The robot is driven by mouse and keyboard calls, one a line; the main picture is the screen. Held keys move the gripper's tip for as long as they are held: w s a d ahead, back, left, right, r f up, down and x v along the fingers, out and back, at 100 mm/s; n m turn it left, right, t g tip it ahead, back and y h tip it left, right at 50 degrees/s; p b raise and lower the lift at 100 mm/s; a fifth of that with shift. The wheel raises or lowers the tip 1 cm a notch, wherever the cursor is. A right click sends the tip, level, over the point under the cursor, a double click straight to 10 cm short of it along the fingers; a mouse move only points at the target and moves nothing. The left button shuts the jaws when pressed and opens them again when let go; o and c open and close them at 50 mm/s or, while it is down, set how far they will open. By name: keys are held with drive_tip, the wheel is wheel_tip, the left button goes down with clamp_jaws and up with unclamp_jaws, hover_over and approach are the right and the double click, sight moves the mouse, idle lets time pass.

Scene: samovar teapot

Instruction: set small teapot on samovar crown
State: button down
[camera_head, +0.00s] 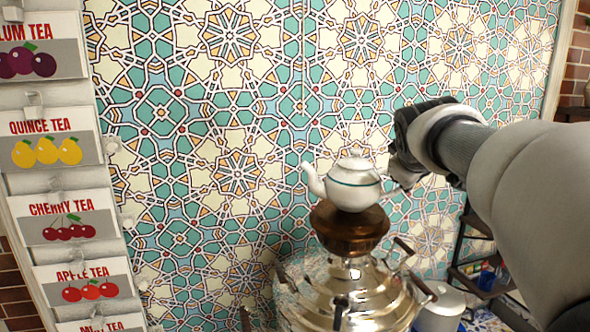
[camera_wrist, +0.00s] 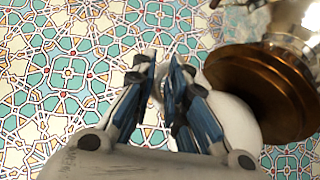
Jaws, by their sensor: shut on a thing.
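The small white teapot (camera_head: 352,184) has a dark band and is upright, spout to the left and handle to the right. Its base meets the top of the brown crown (camera_head: 349,229) of the silver samovar (camera_head: 352,293) in the head view. I cannot tell whether it rests fully there. My gripper (camera_head: 408,177) is at the teapot's right side, shut on its handle. In the wrist view, my gripper's fingers (camera_wrist: 164,88) close around the handle, mostly hidden. The white teapot body (camera_wrist: 241,122) lies behind the right finger, beside the brown crown (camera_wrist: 262,78).
A rack of tea boxes (camera_head: 70,219) stands at the left. A patterned tile wall (camera_head: 230,110) is behind. A white lidded canister (camera_head: 440,308) stands right of the samovar, near a dark shelf (camera_head: 470,265). Handles stick out from the samovar. Space left of the teapot is clear.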

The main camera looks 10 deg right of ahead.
drive_tip(key=shift+w+r, duration=0.1)
drive_tip(key=shift+w, duration=0.1)
drive_tip(key=c, duration=1.5)
unclamp_jaws()
drive_tip(key=shift+w+a, duration=0.1)
drive_tip(key=shift+c, duration=0.2)
drive_tip(key=shift+f, duration=0.2)
drive_tip(key=v, duration=1.2)
drive_tip(key=s+a+f+m+g+y+b, duration=0.1)
drive_tip(key=s+a+f+b, duration=0.5)
drive_tip(key=f, duration=1.2)
drive_tip(key=s+a+f+m+g+y+b, duration=0.1)
drive_tip(key=s+a+f+b, duration=0.5)
drive_tip(key=f, duration=1.2)
drive_tip(key=s+a+f+m+g+y+b, duration=0.1)
drive_tip(key=s+a+f+g+y+b, duration=0.2)
drive_tip(key=f, duration=1.4)
drive_tip(key=shift+s+a+f+m+y+b, duration=0.15)
drive_tip(key=shift+s+a+b, duration=0.4)
drive_tip(key=shift+s+b, duration=0.8)
drive_tip(key=shift+s+a+f+m+y+b, duration=0.15)
drive_tip(key=shift+s+a+b, duration=0.45)
drive_tip(key=shift+b, duration=1.2)
drive_tip(key=shift+s+a+f+m+y+b, duration=0.15)
drive_tip(key=shift+s+a+b, duration=0.3)
drive_tip(key=shift+s+b, duration=0.95)
